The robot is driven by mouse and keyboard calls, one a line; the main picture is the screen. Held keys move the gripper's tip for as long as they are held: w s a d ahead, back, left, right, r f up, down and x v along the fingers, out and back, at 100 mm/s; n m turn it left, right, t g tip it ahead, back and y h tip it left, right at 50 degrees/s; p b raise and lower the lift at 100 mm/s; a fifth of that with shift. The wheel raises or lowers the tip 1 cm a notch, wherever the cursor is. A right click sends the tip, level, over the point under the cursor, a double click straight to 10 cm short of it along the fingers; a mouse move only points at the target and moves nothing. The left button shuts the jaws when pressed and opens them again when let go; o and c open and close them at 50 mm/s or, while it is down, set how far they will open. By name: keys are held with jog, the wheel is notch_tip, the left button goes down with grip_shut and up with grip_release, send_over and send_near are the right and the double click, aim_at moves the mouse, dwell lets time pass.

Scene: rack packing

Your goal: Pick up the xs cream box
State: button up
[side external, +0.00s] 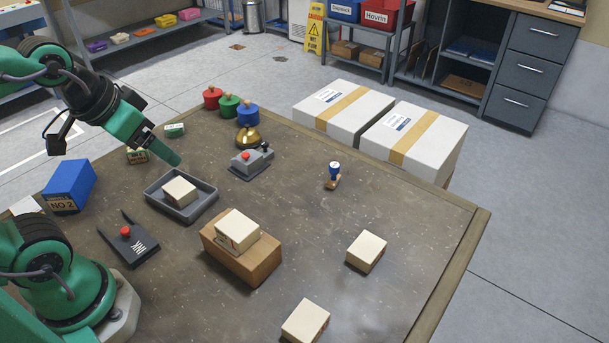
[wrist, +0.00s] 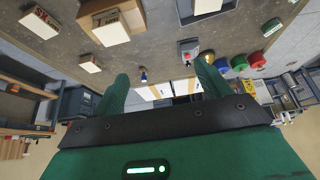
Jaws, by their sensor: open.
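Several similar cream boxes are in view, and I cannot tell which is the xs one. One (side external: 180,192) lies in a grey tray (side external: 157,207); another (side external: 237,231) sits on a brown box (side external: 243,262). Two more, one toward the right (side external: 366,251) and one at the front edge (side external: 306,322), lie on the table. In the wrist view, the front one (wrist: 40,22) carries red lettering that I cannot read surely. My gripper (side external: 168,150) is open and empty, above and behind the tray; its two green fingers stand apart in the wrist view (wrist: 162,72).
A blue box (side external: 69,187), a black device with a red button (side external: 129,240), a grey device with a red button (side external: 250,162), a brass bell (side external: 248,138), colored weights (side external: 229,106) and a stamp (side external: 334,176) stand around. The table's right part is mostly clear.

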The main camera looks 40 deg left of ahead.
jog(key=w+d+f+g+h, duration=0.1)
jog(key=w+d+f+g, duration=0.1)
jog(key=w+d, duration=0.35)
jog(key=g, duration=0.3)
send_over(306, 320)
jog(key=shift+n+y, duration=0.3)
jog(key=shift+y, duration=0.1)
jog(key=f, duration=1.4)
jog(key=shift+w+a, duration=0.25)
jog(key=shift+a, duration=0.05)
jog(key=shift+s+d+f+g, duration=0.25)
jog(key=shift+d+f+g, duration=0.05)
jog(key=shift+d+f, duration=0.05)
jog(key=shift+f, duration=1.3)
jog(key=shift+f, duration=2.6)
jog(key=c, duration=1.1)
